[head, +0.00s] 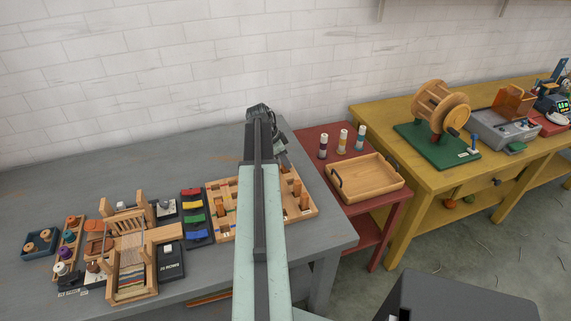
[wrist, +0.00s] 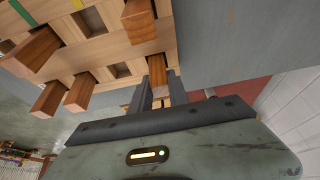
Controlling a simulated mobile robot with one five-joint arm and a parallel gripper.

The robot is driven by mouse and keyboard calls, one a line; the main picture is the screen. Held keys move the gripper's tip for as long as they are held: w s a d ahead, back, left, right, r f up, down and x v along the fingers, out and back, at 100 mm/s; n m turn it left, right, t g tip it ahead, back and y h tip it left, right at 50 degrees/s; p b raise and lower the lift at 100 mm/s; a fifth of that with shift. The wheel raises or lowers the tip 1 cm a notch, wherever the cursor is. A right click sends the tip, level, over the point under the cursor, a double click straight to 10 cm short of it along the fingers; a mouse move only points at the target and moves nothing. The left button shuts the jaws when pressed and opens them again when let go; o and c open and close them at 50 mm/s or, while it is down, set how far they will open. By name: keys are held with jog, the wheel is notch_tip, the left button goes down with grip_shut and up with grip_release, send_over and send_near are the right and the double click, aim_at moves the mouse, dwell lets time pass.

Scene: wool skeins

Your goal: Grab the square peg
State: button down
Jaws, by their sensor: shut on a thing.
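In the wrist view my gripper (wrist: 158,92) is shut on a brown square-sided wooden peg (wrist: 157,68), with one dark finger on each side of it. The peg's far end meets the edge of the wooden peg board (wrist: 125,45); I cannot tell whether it is still seated in a hole. Other square-sided wooden pegs (wrist: 40,48) stand out of the board in the wrist view. In the head view the board (head: 313,208) lies on the grey table, and my arm covers its middle. The held peg cannot be made out there.
On the grey table (head: 180,145), left of the board, are a black rack of coloured blocks (head: 194,215), a small wooden loom (head: 130,250) and a blue tray (head: 38,245). A red table to the right holds a wooden tray (head: 365,178) and several spools (head: 342,142).

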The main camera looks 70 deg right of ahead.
notch_tip(320, 180, up, 10)
jog(key=p, duration=0.9)
jog(key=shift+p, duration=0.4)
